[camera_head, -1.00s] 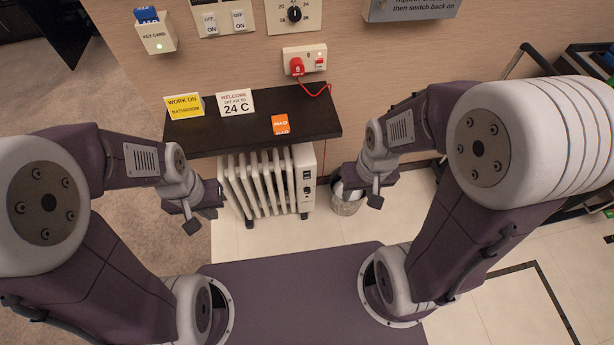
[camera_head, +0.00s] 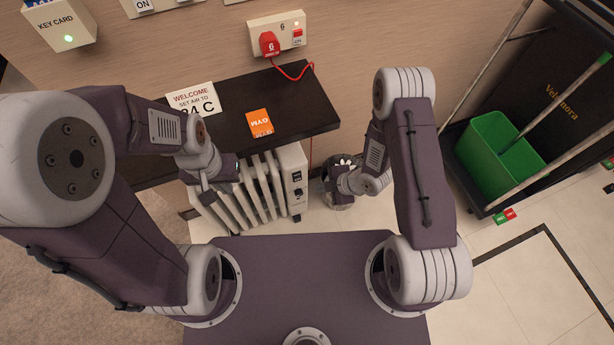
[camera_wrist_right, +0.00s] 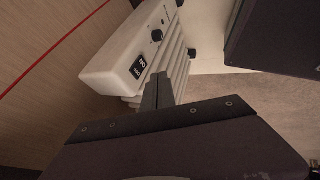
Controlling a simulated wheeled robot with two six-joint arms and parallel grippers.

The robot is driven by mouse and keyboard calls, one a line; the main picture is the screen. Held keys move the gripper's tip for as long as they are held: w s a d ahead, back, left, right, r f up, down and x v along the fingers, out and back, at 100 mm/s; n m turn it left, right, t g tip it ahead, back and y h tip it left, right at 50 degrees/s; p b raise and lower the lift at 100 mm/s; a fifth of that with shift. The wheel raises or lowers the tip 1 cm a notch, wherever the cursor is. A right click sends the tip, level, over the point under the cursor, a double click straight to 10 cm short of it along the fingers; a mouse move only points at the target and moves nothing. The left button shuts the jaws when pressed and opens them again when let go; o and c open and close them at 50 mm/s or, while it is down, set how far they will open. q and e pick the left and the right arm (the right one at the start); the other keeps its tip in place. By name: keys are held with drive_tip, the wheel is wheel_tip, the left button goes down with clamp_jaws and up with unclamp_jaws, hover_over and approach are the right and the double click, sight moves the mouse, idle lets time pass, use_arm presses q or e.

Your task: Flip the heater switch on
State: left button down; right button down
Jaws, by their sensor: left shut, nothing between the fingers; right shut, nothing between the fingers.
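The white ribbed heater (camera_head: 292,172) stands on the floor under the dark shelf. Its end panel faces right and carries dark switches and a knob. In the right wrist view the heater panel (camera_wrist_right: 115,62) shows a black rocker switch (camera_wrist_right: 138,67) with white marks. My right gripper (camera_wrist_right: 164,76) is shut and empty, its tips just right of and below the switch in that picture; I cannot tell the gap. In the head view my right wrist hides most of that gripper. My left gripper (camera_head: 206,193) is shut and empty in front of the heater's left ribs.
A wall socket (camera_head: 277,33) holds a red plug (camera_head: 269,44) with a red cord. The dark shelf (camera_head: 300,100) carries a welcome card (camera_head: 193,98) and an orange card (camera_head: 259,122). A bin (camera_head: 340,196) stands right of the heater. A cart with a green bucket (camera_head: 497,150) is at right.

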sight(297, 177)
drive_tip(key=w+a+f+b, duration=0.3)
drive_tip(key=w+a+f, duration=0.3)
drive_tip(key=f, duration=0.2)
drive_tip(key=shift+w+f, duration=0.35)
idle(0.4)
drive_tip(key=shift+a+b, duration=0.1)
drive_tip(key=shift+b, duration=0.2)
